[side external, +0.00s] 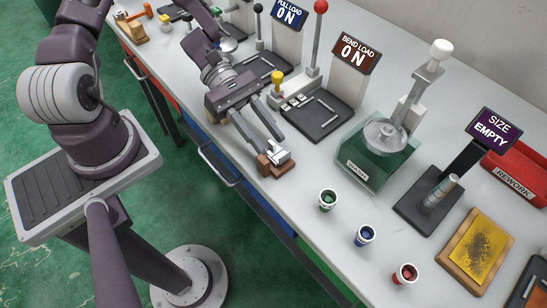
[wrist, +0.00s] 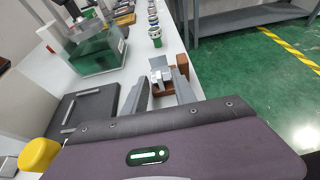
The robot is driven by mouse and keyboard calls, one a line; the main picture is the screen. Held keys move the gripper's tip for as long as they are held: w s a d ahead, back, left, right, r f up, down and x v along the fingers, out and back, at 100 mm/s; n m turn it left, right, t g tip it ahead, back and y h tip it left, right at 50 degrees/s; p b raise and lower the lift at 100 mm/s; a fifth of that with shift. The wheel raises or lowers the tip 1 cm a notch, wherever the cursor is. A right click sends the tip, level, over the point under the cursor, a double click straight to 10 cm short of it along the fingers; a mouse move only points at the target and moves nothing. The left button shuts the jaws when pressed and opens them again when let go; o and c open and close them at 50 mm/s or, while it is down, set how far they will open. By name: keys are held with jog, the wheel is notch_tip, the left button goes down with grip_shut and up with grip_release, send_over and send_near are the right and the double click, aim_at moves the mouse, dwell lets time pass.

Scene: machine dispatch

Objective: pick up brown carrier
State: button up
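The brown carrier (side external: 266,168) sits at the front edge of the white bench, with a silver metal piece (side external: 275,152) on it. In the wrist view, the carrier (wrist: 182,63) shows partly beyond the right finger and partly between the fingers, with the silver piece (wrist: 159,75) near the fingertips. My gripper (side external: 271,145) reaches down to the carrier with its two fingers apart; it also shows in the wrist view (wrist: 160,82). The fingers hide part of the carrier, and contact with it cannot be told.
Three cups, green (side external: 328,200), blue (side external: 365,236) and red (side external: 404,274), stand to the carrier's right along the bench. Clear bench lies between the carrier and the green cup.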

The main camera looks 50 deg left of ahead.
jog(key=shift+d+f, duration=0.1)
jog(key=shift+d, duration=0.1)
grip_shut()
